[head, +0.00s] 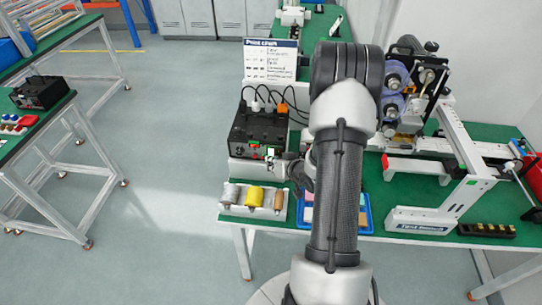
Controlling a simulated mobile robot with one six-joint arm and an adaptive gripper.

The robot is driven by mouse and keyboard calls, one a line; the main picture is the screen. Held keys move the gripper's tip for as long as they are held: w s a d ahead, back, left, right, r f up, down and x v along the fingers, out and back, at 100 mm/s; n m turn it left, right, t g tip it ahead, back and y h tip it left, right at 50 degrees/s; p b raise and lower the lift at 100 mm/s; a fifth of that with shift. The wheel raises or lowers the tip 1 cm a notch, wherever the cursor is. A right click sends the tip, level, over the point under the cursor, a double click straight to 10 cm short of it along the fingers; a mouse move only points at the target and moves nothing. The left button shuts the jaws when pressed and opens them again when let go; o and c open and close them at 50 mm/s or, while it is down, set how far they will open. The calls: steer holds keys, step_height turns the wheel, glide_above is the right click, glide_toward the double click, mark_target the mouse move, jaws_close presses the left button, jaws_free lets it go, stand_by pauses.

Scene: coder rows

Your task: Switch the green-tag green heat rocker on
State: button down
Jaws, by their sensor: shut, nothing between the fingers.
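My gripper (279,160) is partly in view at the box's lower right front, close to the green mark. It looks shut and empty. Whether it touches the box cannot be told. My arm hides part of the bench behind it.
A tray with spools (254,198) sits in front of the box. A blue tray (364,215) is partly behind my arm. A machine with purple reels (395,90) stands to the right. A sign (270,60) stands behind.

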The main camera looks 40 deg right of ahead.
steer(key=shift+s+a+r, duration=0.1)
steer(key=shift+s+a, duration=0.35)
steer(key=shift+a, duration=0.05)
steer(key=shift+s+a+r, duration=0.2)
steer(key=shift+s+a, duration=0.6)
steer(key=shift+a, duration=0.15)
steer(key=shift+s+a+r, duration=0.2)
steer(key=shift+s+a, duration=0.6)
steer(key=shift+a, duration=0.15)
